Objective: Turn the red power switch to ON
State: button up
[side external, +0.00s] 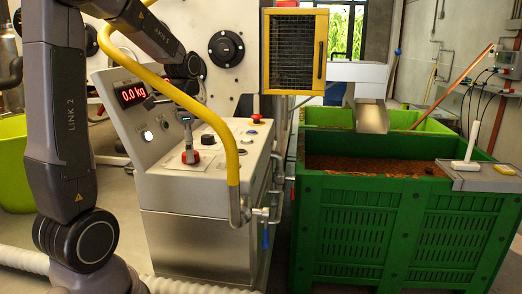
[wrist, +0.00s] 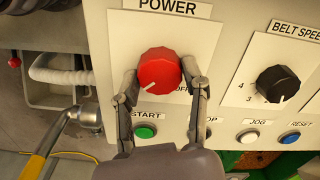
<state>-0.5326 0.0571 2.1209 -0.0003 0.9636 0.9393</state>
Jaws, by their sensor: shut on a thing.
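The red power switch (wrist: 160,66) is a round knob on a white plate marked POWER in the wrist view. Part of the word OFF shows at its lower right; an ON mark cannot be made out. A small pale line shows near the knob's lower left edge. My gripper (wrist: 159,76) has one finger on each side of the knob and is shut on it. In the side external view the red knob (side external: 190,157) is on the sloped console top, with my gripper (side external: 187,146) coming down on it from above.
Below the knob are a green START button (wrist: 146,131) and other buttons. A black BELT SPEED knob (wrist: 277,84) is to the right. A yellow pipe (side external: 190,100) arches in front of the console. A display (side external: 132,94) reads 0.0 kg. A green bin (side external: 385,230) stands at right.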

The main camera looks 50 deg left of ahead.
jog(key=o, duration=1.2)
jog(key=shift+c, duration=0.2)
jog(key=shift+r, duration=0.1)
notch_tip(320, 180, up, 12)
jog(key=s+d+f+n+t, duration=0.2)
jog(key=s+d, duration=0.3)
jog(key=d, duration=0.2)
jog(key=s+d+f+n+t, duration=0.2)
jog(key=s+d, duration=0.3)
jog(key=d, duration=0.3)
jog(key=shift+s+f+n+t, duration=0.3)
jog(key=shift+f+t, duration=0.5)
jog(key=shift+f, duration=0.05)
